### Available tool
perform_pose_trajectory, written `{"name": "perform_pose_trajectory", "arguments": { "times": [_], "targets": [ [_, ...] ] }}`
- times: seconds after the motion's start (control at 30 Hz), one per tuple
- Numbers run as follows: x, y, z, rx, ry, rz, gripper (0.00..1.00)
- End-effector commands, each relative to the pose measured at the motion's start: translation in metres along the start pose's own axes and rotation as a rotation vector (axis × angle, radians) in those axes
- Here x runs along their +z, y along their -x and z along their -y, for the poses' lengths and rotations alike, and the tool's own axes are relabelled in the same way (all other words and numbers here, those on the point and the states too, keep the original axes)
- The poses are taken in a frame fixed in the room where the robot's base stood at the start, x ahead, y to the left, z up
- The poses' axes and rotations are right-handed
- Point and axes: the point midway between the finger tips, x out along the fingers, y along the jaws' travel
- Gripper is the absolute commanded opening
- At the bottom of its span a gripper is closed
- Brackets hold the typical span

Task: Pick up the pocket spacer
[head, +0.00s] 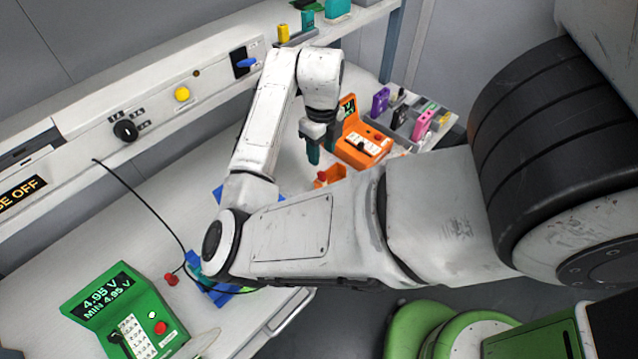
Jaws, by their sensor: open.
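My gripper (321,152) points down over the white bench, with dark teal fingers apart and nothing seen between them. Just below it is a small orange holder (335,173) with a red piece (321,179) at its left end; my forearm hides part of it. I cannot tell for certain which piece is the pocket spacer. A grey tray (441,141) to the right of the gripper holds several small parts, among them a purple one (380,100) and a pink one (422,124).
An orange device (362,143) stands close to the right of my gripper. A green voltage meter (123,315) reading 4.95 V sits at the front left, with a black cable nearby. A blue fixture (217,291) is partly hidden by my arm. A control panel (160,98) runs along the back.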

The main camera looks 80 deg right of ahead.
Motion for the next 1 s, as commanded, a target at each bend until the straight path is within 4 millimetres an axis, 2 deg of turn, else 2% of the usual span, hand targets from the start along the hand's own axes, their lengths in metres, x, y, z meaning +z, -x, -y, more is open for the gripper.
{"name": "perform_pose_trajectory", "arguments": {
  "times": [0.33, 0.6, 0.9, 1.0],
  "targets": [
    [-0.003, -0.028, -0.001, -0.001, 0.005, -0.001, 0.47],
    [-0.006, -0.064, -0.002, -0.001, 0.005, 0.000, 0.47],
    [-0.005, -0.069, -0.002, -0.001, 0.004, 0.002, 0.47],
    [-0.005, -0.069, -0.002, -0.001, 0.004, 0.002, 0.37]
  ]
}}
